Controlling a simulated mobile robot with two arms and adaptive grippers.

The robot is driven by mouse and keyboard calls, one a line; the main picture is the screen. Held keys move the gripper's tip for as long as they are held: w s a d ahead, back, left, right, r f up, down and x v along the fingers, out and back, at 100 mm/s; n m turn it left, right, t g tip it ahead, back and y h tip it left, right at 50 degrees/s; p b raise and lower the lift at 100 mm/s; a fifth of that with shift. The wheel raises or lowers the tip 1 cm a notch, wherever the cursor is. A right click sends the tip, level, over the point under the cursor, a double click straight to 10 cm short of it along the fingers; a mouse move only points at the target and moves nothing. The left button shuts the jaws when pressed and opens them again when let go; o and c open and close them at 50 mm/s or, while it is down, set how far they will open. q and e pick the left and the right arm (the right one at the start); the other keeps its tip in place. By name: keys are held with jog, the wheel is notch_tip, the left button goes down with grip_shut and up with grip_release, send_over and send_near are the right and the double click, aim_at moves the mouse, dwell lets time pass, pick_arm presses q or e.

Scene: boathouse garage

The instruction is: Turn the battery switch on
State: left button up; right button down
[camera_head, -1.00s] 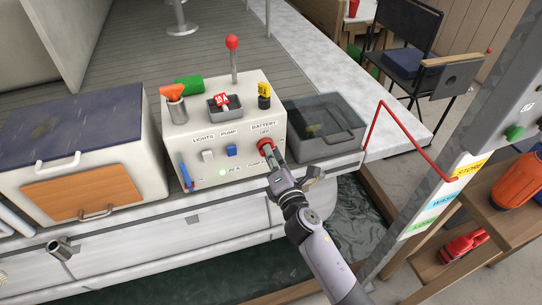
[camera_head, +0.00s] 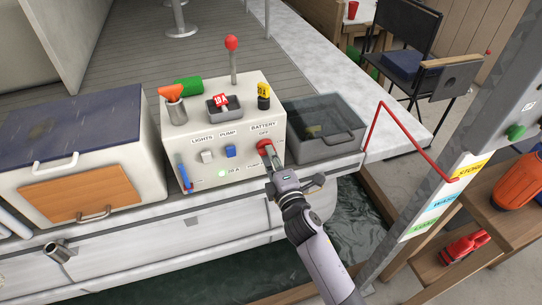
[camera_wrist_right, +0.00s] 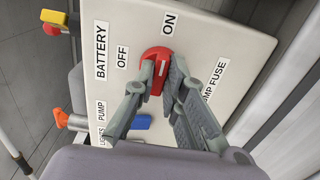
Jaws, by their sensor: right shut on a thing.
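The battery switch (camera_head: 264,146) is a red knob on the right of the white panel box's front, under the BATTERY and OFF labels. In the right wrist view the red battery switch (camera_wrist_right: 154,54) sits between the OFF label (camera_wrist_right: 122,57) and the ON label (camera_wrist_right: 169,22). My right gripper (camera_head: 269,158) reaches it from the front. In the wrist view its fingers (camera_wrist_right: 160,78) are shut on the red handle, one on each side. The fingers partly cover the handle, so its exact pointing is hard to tell. My left gripper is not in view.
The panel box (camera_head: 206,151) also carries a white lights switch (camera_head: 207,156), a blue pump switch (camera_head: 230,150) and a lit green lamp (camera_head: 222,173). A red-knobbed lever (camera_head: 232,44) stands behind. A grey bin (camera_head: 322,128) and red rail (camera_head: 382,118) are to the right.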

dwell(0.3)
jog(key=c, duration=1.6)
grip_release()
jog(key=shift+c, duration=0.2)
jog(key=v, duration=1.2)
jog(key=s+d+f+m+g+h, duration=0.1)
jog(key=s+d+f+m+g, duration=0.2)
jog(key=f, duration=0.8)
jog(key=s+d+f+m+g+h, duration=0.1)
jog(key=s+d+f+m+g, duration=0.2)
jog(key=f, duration=0.8)
jog(key=s+d+f+m+g+h, duration=0.1)
jog(key=s+d+f+m+g, duration=0.2)
jog(key=f, duration=0.9)
jog(key=s+d+f+m+g+h, duration=0.1)
jog(key=s+d+f+m+g, duration=0.1)
jog(key=s+f, duration=0.4)
jog(key=s+d+f+m+g, duration=0.2)
jog(key=s+d+f+m, duration=0.2)
jog(key=s, duration=1.1)
jog(key=s+d+f+m+g+h, duration=0.1)
jog(key=s+d+f+m+g, duration=0.2)
jog(key=s+f, duration=0.5)
jog(key=s+d+m, duration=0.1)
jog(key=s, duration=0.2)
jog(key=shift+s+d+f+h, duration=0.2)
jog(key=shift+s+f+h, duration=0.1)
jog(key=shift+f, duration=0.05)
